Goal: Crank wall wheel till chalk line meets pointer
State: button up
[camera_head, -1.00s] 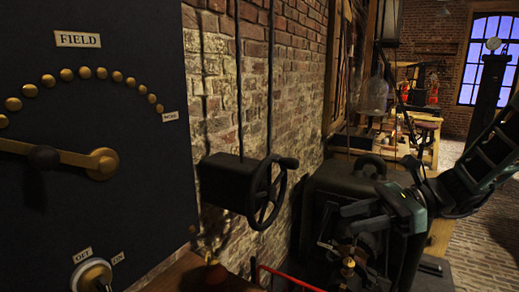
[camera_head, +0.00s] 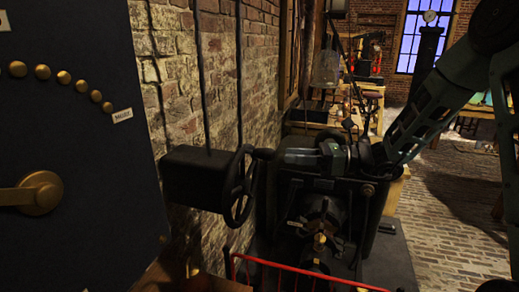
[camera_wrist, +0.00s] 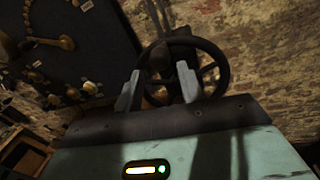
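The black spoked wall wheel (camera_head: 240,186) is mounted on the side of a dark box (camera_head: 195,178) on the brick wall. Its crank handle (camera_head: 262,153) sticks out from the upper rim toward my gripper (camera_head: 279,156). In the wrist view the wheel (camera_wrist: 210,50) lies just beyond my gripper (camera_wrist: 159,72). The two pale fingers stand well apart, with the dark handle (camera_wrist: 160,57) showing in the gap between them. I cannot tell whether either finger touches it. I cannot make out a chalk line or a pointer.
A dark panel (camera_head: 80,170) with brass studs and a brass lever (camera_head: 38,193) stands at the left. A red rail (camera_head: 300,268) runs low in front. A dark machine (camera_head: 320,215) stands behind my arm. Brick floor (camera_head: 450,220) is open at the right.

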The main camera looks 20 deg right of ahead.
aim_at(255, 152)
jog(key=p+x, duration=0.2)
jog(key=x, duration=0.7)
grip_shut()
